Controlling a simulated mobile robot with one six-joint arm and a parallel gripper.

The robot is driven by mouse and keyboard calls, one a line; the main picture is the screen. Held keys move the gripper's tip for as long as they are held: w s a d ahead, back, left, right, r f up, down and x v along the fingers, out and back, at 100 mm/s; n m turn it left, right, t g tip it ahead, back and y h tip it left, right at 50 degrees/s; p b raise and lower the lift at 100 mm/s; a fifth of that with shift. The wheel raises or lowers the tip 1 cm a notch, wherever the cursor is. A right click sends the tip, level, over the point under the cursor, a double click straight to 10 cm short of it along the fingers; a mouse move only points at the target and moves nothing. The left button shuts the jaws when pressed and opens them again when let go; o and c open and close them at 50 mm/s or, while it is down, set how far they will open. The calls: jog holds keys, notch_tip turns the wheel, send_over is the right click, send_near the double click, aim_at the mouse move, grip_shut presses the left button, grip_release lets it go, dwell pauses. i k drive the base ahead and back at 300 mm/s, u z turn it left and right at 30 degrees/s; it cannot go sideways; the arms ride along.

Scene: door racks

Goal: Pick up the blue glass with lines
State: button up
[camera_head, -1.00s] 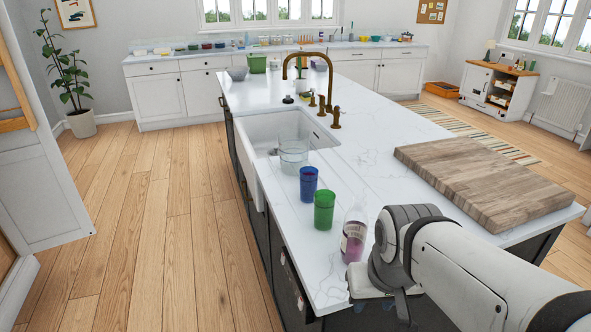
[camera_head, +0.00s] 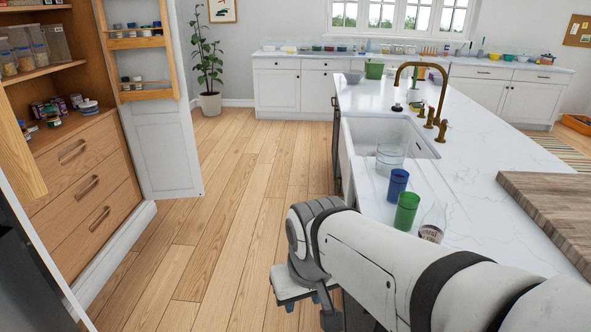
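A blue glass (camera_head: 397,186) stands upright on the white marble island top, near its left edge and just in front of the sink. Fine lines on it are too small to make out clearly. A green glass (camera_head: 406,211) stands right in front of it. My arm reaches in from the lower right, and my gripper (camera_head: 300,290) hangs over the floor to the left of the island, below and left of the glasses and apart from them. Its fingers are mostly hidden by my wrist, so its opening does not show.
A clear container (camera_head: 390,157) stands at the sink (camera_head: 420,143) behind the blue glass. A wooden board (camera_head: 550,205) lies at right. An open cabinet (camera_head: 75,150) stands at left; the floor between is clear.

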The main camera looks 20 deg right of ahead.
aim_at(399, 179)
jog(key=u, duration=0.55)
jog(key=k, duration=1.55)
jog(key=z, duration=1.25)
jog(key=i, duration=1)
jog(key=z, duration=0.05)
